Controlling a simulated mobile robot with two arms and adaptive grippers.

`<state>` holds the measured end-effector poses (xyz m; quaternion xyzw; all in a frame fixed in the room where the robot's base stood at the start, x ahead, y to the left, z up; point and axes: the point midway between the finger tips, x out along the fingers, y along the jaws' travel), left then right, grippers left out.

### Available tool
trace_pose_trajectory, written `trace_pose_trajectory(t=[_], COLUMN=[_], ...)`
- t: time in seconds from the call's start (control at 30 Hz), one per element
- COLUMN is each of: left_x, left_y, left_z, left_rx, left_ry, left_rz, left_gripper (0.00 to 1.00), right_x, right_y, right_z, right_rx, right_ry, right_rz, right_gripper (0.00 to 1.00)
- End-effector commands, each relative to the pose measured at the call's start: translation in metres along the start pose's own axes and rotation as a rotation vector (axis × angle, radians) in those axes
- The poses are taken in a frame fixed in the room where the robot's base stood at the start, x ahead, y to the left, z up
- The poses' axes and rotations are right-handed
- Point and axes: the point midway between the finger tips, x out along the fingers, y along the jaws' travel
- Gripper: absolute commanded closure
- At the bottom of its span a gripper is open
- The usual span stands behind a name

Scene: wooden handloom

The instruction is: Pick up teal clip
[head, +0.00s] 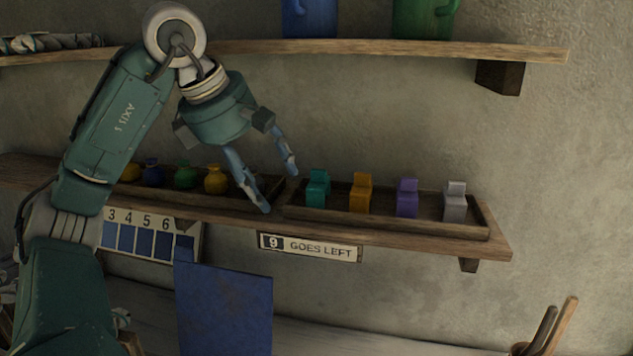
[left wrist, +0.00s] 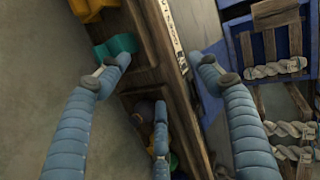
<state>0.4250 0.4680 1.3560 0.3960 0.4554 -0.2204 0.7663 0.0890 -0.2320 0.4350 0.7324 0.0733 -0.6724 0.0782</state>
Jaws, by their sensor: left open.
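The teal clip (head: 317,189) stands upright in the right-hand tray on the lower shelf, leftmost in its row. My left gripper (head: 279,188) is just left of it, fingers pointing down, spread and empty. In the left wrist view a teal shape, apparently the teal clip (left wrist: 116,46), lies just beyond the tip of the left-hand finger; I cannot tell whether they touch. The left gripper (left wrist: 165,75) shows there with its blue fingers wide apart. My right gripper is not in view.
An orange clip (head: 360,194), a purple clip (head: 406,199) and a grey clip (head: 454,202) stand to the right. Small round jars (head: 186,175) sit left of the gripper. A label (head: 310,248) reads "9 GOES LEFT". An upper shelf (head: 400,50) runs above.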

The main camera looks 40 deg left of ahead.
Motion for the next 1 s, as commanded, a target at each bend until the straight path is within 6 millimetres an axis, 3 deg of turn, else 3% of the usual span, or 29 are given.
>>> trace_pose_trajectory(t=[0.17, 0.43, 0.73, 1.0], left_x=[0.021, 0.041, 0.053, 0.097], left_y=[0.025, 0.064, 0.082, 0.081], left_z=[0.019, 0.043, 0.055, 0.053], left_rx=[0.003, 0.0, 0.0, 0.0], left_ry=[-0.002, 0.002, 0.001, 0.004], left_rz=[-0.006, -0.004, -0.003, -0.003], left_gripper=[0.36, 0.36, 0.36, 0.36], right_x=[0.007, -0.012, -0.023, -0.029], right_y=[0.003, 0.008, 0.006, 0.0], right_z=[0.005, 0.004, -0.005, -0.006], right_rx=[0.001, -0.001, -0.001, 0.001], right_ry=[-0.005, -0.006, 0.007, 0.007], right_rz=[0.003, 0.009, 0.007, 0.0], right_gripper=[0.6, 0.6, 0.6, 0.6])
